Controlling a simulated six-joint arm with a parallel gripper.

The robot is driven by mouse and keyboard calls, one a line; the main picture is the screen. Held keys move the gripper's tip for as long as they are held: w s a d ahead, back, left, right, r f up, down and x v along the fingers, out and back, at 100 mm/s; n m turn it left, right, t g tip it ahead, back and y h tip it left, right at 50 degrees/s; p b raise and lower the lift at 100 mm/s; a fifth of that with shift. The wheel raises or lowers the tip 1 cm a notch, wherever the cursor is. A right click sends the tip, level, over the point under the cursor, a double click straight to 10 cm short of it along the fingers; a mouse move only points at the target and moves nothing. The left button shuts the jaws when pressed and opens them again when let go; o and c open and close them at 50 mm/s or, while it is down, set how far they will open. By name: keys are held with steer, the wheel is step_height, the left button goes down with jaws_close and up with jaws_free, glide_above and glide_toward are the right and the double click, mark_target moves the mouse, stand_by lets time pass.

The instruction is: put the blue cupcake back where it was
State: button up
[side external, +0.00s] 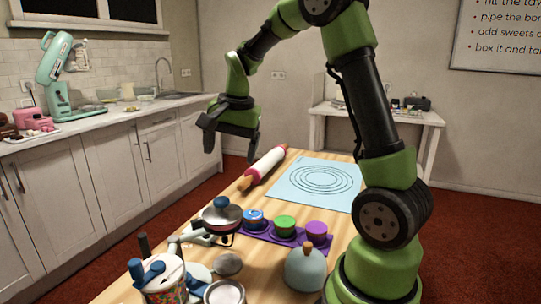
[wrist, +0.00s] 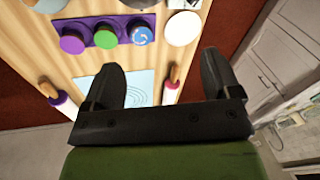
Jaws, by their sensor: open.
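The blue cupcake (side external: 254,219) sits at one end of a row on the purple tray (side external: 268,238). A pale swirl shows on its blue top in the wrist view (wrist: 141,34). The green cupcake (side external: 285,225) is in the middle and the purple cupcake (side external: 317,231) at the other end; the tray shows in the wrist view too (wrist: 89,43). My gripper (side external: 231,150) is open and empty, high above the table and away from the tray. Its two spread fingers show in the wrist view (wrist: 160,72) with nothing between them.
A pan with a blue knob (side external: 222,215) stands beside the blue cupcake. A sprinkle-patterned tub (side external: 165,284) and a grey-blue dome (side external: 306,268) are at the near end. A rolling pin (side external: 264,167) lies beside the light-blue mat (side external: 312,205). The mat is clear.

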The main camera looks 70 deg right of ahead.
steer(key=s+a+r+n+t+y, duration=0.1)
steer(key=s+a+r+n+t, duration=0.1)
steer(key=s+a+n, duration=0.3)
steer(key=s+a+r+n+t+y, duration=0.1)
steer(key=s+a+r+n, duration=0.3)
steer(key=s+a, duration=0.6)
steer(key=shift+s+a+r+n+t, duration=0.3)
steer(key=shift+s+n+t, duration=0.1)
steer(key=shift+n+t, duration=0.6)
